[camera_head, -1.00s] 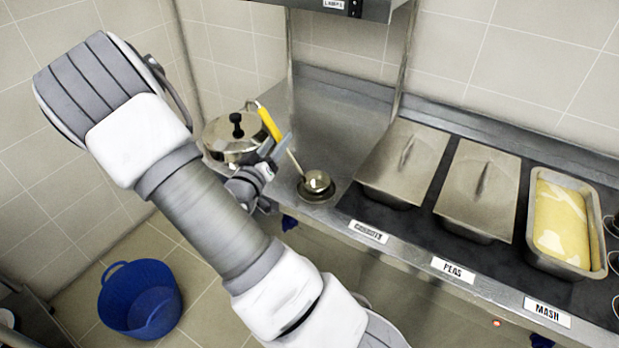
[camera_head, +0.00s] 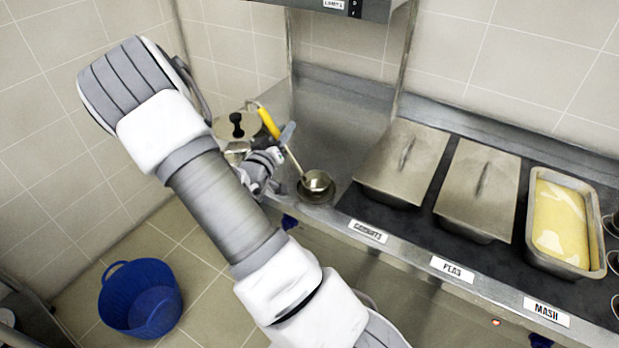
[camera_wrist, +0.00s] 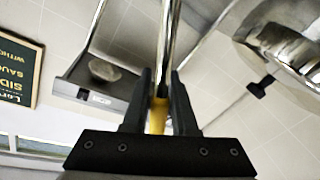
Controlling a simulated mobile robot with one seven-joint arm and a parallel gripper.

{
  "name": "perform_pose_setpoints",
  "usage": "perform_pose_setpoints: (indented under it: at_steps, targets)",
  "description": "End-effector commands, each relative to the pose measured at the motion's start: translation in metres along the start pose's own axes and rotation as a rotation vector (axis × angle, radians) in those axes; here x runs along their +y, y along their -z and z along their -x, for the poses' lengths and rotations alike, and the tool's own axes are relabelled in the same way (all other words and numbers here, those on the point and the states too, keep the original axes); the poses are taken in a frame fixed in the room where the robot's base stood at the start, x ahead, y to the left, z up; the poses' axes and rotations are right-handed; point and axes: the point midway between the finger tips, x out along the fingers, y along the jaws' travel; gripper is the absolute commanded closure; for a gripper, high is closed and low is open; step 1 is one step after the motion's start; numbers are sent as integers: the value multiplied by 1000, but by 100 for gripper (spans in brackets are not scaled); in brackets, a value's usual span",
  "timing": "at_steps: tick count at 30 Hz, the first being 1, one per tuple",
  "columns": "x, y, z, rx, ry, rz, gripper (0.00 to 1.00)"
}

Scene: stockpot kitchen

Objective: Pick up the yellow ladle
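The yellow ladle (camera_head: 268,122) leans tilted, with its metal bowl (camera_head: 316,181) at a small round dish (camera_head: 314,194) near the counter's left front. Its hooked top is up and to the left. My gripper (camera_head: 282,142) is at the ladle's handle, just below the yellow part in the head view. In the wrist view, the metal shaft and a bit of yellow handle (camera_wrist: 158,116) show between the two black fingers (camera_wrist: 161,80). The gap is narrow, and I cannot tell whether the fingers press on the handle.
A lidded steel pot (camera_head: 238,126) stands behind my gripper, partly hidden. Two lidded pans (camera_head: 404,162) and an open pan of yellow mash (camera_head: 562,225) are to the right. A blue bucket (camera_head: 141,300) is on the floor. A shelf (camera_head: 345,8) hangs above.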

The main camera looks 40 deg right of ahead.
Motion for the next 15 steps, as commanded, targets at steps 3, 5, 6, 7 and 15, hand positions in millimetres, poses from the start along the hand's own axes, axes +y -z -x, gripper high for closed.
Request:
perform_pose_setpoints:
  at_steps: [3,5,6,7,15]
  targets:
    - [0,0,0,0,0,0,98]
    - [0,0,0,0,0,0,100]
    - [0,0,0,0,0,0,100]
    - [0,0,0,0,0,0,100]
    - [0,0,0,0,0,0,100]
